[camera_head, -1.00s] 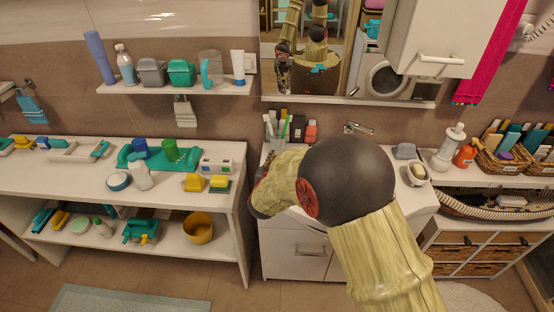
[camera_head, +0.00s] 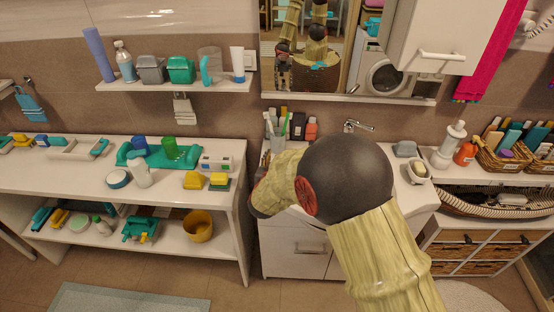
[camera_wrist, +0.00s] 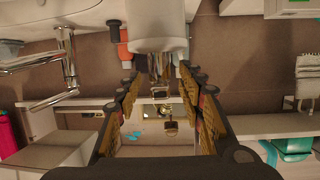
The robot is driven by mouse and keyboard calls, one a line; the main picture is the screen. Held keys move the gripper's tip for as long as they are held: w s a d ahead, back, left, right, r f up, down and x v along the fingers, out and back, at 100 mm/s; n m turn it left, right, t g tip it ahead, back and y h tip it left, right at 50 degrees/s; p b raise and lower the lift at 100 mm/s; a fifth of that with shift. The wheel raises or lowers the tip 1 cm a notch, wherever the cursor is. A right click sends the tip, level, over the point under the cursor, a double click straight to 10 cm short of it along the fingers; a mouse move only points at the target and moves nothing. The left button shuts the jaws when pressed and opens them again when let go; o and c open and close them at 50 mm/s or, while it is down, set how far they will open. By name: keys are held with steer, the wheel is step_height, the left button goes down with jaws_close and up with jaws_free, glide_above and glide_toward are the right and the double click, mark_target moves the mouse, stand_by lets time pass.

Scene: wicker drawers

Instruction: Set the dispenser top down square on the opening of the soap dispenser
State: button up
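A white rounded cylinder (camera_wrist: 157,27), which looks like the soap dispenser, shows at the top centre of the upside-down wrist view. A narrow shiny metal piece (camera_wrist: 159,68), apparently the dispenser top, lines up with its end. Whether it is seated or apart, I cannot tell. My gripper (camera_wrist: 160,78) has its fingers on both sides of this metal piece, and contact at the tips is unclear. In the head view my arm hides the gripper and the dispenser.
Dark and orange bottles (camera_head: 311,128) and a toothbrush cup (camera_head: 272,143) stand behind my arm. The faucet (camera_head: 358,126) and a soap dish (camera_head: 418,171) are to the right. A white pump bottle (camera_head: 447,149) stands further right. The mirror (camera_wrist: 135,140) is behind the gripper.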

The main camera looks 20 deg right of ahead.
steer(key=v, duration=1.2)
steer(key=shift+d, duration=0.1)
steer(key=s+a+f+n+g+y, duration=0.35)
steer(key=s+a+f+y, duration=0.3)
steer(key=a+f, duration=0.35)
steer(key=s+a+r+g+y, duration=0.2)
steer(key=s+a+r+g, duration=0.1)
steer(key=s, duration=0.2)
steer(key=s+d+r+n+g+h, duration=0.1)
steer(key=s+d+r+g, duration=0.1)
steer(key=s+d+r, duration=0.55)
steer(key=s+d+r+n+g+h, duration=0.15)
steer(key=s+d+r, duration=0.35)
steer(key=s, duration=0.5)
steer(key=s+d+r+m+t, duration=0.1)
steer(key=d+r+t, duration=0.1)
steer(key=d+r, duration=0.3)
steer(key=shift+r, duration=0.95)
